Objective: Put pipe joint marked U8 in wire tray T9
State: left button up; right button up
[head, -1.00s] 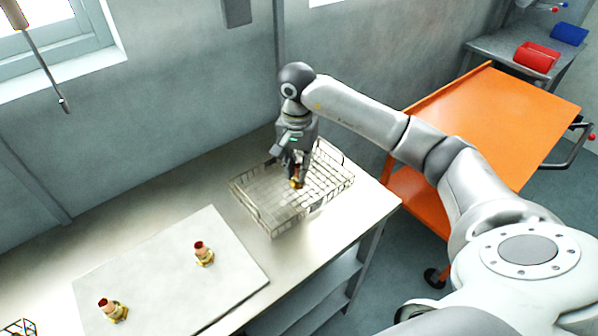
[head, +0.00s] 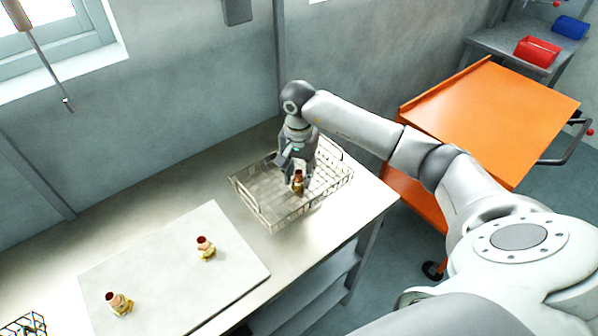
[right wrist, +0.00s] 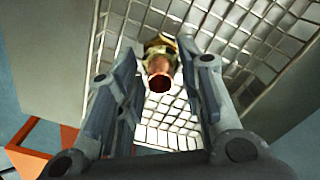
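A brass and copper pipe joint (head: 298,187) stands in the wire tray (head: 265,212) on the bench. My right gripper (head: 296,170) is above it, pointing down into the tray, with its fingers apart. In the right wrist view the pipe joint (right wrist: 160,68) shows between and beyond the spread fingers (right wrist: 168,75), over the tray's mesh floor (right wrist: 215,18), with its copper end facing the camera. No gripping contact shows. I cannot read any marking on the joint or tray. My left gripper is not in view.
Two similar pipe joints stand on a pale board (head: 165,275), one nearer (head: 118,303) and one farther (head: 205,248). Part of another wire object (head: 25,324) shows at the lower left. An orange cart (head: 490,110) stands right of the bench. A wall is behind the bench.

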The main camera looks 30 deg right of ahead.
aim_at(299, 172)
jog(key=shift+r, duration=0.15)
jog(key=shift+r, duration=0.2)
notch_tip(299, 172, up, 12)
jog(key=b, duration=0.3)
jog(key=shift+f, duration=0.15)
dwell(0.5)
